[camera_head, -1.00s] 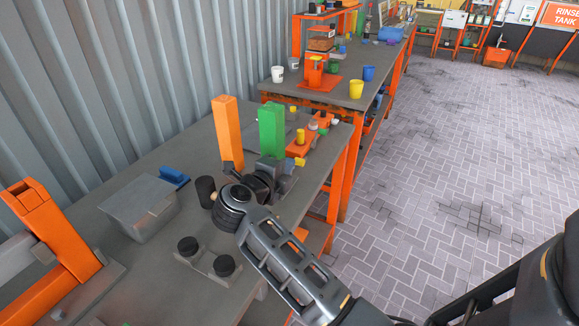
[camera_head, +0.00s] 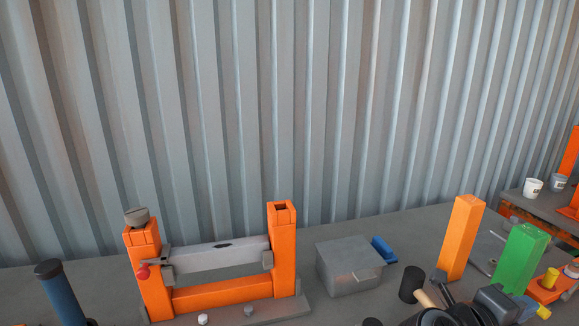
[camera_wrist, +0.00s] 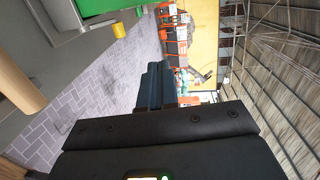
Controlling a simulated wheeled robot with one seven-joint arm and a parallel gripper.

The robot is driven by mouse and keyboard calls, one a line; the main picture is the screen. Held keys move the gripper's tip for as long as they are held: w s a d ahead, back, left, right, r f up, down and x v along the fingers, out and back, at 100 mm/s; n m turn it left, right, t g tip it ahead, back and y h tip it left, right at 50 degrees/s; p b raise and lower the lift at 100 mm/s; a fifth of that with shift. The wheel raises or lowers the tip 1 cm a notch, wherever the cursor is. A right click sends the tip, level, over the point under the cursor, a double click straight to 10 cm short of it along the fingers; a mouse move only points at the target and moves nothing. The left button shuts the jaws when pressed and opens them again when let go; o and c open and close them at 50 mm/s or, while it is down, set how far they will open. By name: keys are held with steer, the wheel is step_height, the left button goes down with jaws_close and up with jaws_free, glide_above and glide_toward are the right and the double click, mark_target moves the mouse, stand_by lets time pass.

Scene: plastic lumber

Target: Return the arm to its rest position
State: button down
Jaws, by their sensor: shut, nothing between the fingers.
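My gripper (camera_wrist: 156,86) shows in the wrist view, its dark fingers together beyond the wide black gripper body, with nothing held between them. It points out past the bench, over the paved floor. In the wrist view a green block (camera_wrist: 97,5) and a yellow piece (camera_wrist: 119,30) lie off to the upper left, apart from the fingers.
The bench carries an orange frame (camera_head: 222,298) with a grey bar, a lidded grey box (camera_head: 347,270), a blue piece (camera_head: 383,250), an upright orange post (camera_head: 461,238) and a green post (camera_head: 520,258). A black-headed mallet (camera_head: 411,284) lies nearby. A corrugated wall (camera_head: 300,110) stands behind.

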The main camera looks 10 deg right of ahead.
steer(key=s+a+r+n+t+y, duration=0.2)
steer(key=s+a+r+n+t, duration=0.2)
steer(key=s+a+n+t, duration=1.1)
steer(key=s+a+f+n+y, duration=0.3)
steer(key=n+y, duration=0.4)
steer(key=n, duration=0.3)
steer(key=s+a+f+n+g+y, duration=0.1)
steer(key=s+a+f+n+y, duration=0.2)
steer(key=s+a+n+y, duration=0.3)
steer(key=s+n+y, duration=0.1)
steer(key=s+n, duration=0.1)
steer(key=n, duration=0.2)
steer(key=shift+s+y, duration=0.3)
